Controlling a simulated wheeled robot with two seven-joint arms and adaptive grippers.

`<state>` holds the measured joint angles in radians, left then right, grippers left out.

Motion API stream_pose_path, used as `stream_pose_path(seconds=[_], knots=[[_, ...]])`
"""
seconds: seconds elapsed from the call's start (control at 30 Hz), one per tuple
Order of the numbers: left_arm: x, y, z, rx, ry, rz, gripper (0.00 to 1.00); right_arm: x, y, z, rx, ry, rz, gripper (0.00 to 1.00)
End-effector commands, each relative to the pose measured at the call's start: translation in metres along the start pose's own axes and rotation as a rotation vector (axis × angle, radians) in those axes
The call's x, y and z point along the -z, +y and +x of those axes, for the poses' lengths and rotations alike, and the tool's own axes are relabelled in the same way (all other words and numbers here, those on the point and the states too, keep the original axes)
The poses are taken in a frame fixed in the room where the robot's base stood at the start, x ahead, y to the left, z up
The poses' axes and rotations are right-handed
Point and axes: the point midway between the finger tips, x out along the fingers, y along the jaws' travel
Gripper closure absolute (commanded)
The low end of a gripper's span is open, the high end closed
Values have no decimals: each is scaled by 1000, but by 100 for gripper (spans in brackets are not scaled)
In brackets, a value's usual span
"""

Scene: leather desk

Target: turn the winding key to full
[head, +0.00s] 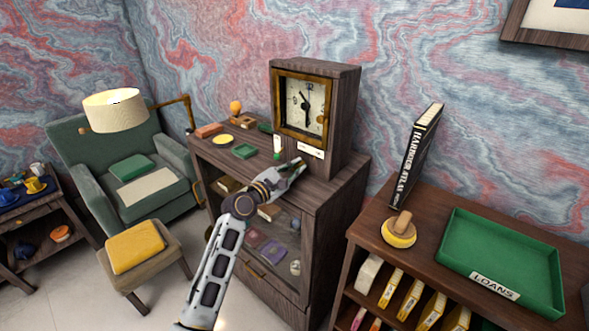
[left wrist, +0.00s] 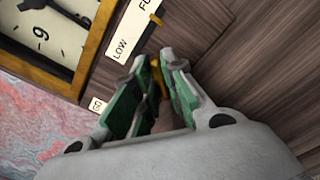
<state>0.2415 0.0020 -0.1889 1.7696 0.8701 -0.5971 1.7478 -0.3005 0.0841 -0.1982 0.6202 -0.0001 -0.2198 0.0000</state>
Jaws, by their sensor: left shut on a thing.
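The clock (head: 343,108) is a dark wooden case with a brass-framed dial, standing on the cabinet. A white strip (head: 311,152) sits below its dial. In the left wrist view the strip (left wrist: 128,33) reads "LOW" at one end and "FU", cut off, at the other. A small dark and yellow marker (left wrist: 156,19) sits at its edge. My left gripper (head: 299,163) is at the clock's lower front. In the left wrist view its green-padded fingers (left wrist: 153,62) are shut on a brass piece (left wrist: 157,75), apparently the winding key, mostly hidden between them. My right gripper is out of view.
The cabinet top (head: 222,158) holds several small items left of the clock. A shelf at right carries a black book (head: 416,155), a yellow-based stamp (head: 399,233) and a green tray (head: 500,262). A green armchair (head: 130,170) stands at left.

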Motion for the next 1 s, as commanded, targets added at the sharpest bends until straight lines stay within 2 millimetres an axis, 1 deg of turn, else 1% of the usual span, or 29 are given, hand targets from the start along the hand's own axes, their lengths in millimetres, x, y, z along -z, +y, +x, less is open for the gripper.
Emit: stream_pose_path(seconds=[0.07,0.1,0.23,0.27,0.47,0.57,0.67,0.87,1.0], knots=[[1,-1,0,2,2,-1,100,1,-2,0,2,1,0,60],[1,-1,0,2,2,-1,85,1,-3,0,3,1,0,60],[1,-1,0,2,1,-1,68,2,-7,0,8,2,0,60],[1,-1,0,2,1,-1,66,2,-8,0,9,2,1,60],[0,-1,0,1,1,-1,66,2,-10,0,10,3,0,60],[0,-1,0,1,1,-2,66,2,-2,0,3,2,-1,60],[0,-1,-2,1,0,-2,66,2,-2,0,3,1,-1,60],[1,-1,-11,0,1,-2,66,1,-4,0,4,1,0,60],[1,-1,-23,0,1,-1,66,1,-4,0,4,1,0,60]])
